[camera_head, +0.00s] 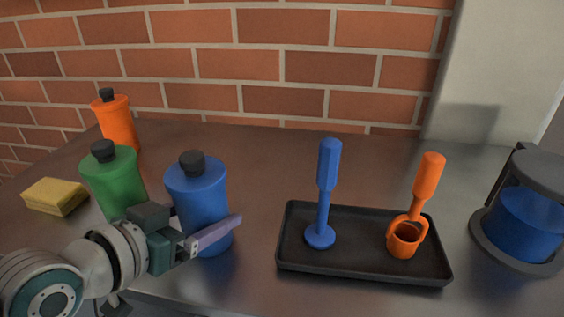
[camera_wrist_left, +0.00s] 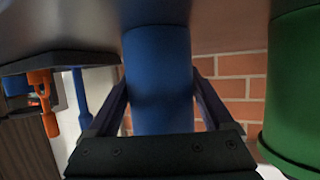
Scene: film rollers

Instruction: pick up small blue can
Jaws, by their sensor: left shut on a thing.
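The small blue can (camera_head: 198,186) has a dark cap and stands upright near the front of the counter, left of the tray. My left gripper (camera_head: 214,230) reaches it from the front left, with one pale finger across its lower front. The other finger is hidden behind the can in the head view. In the left wrist view, which is upside down, the blue can (camera_wrist_left: 158,80) fills the space between the two fingers of my left gripper (camera_wrist_left: 160,108). The gripper is shut on it. I cannot tell if its base touches the counter. My right gripper is not in view.
A green can (camera_head: 112,180) stands close on the left, an orange can (camera_head: 117,125) behind it, and a yellow sponge (camera_head: 56,196) far left. A black tray (camera_head: 360,273) holds a blue tool (camera_head: 326,185) and an orange one (camera_head: 426,180). A grey-and-blue container (camera_head: 528,220) stands right.

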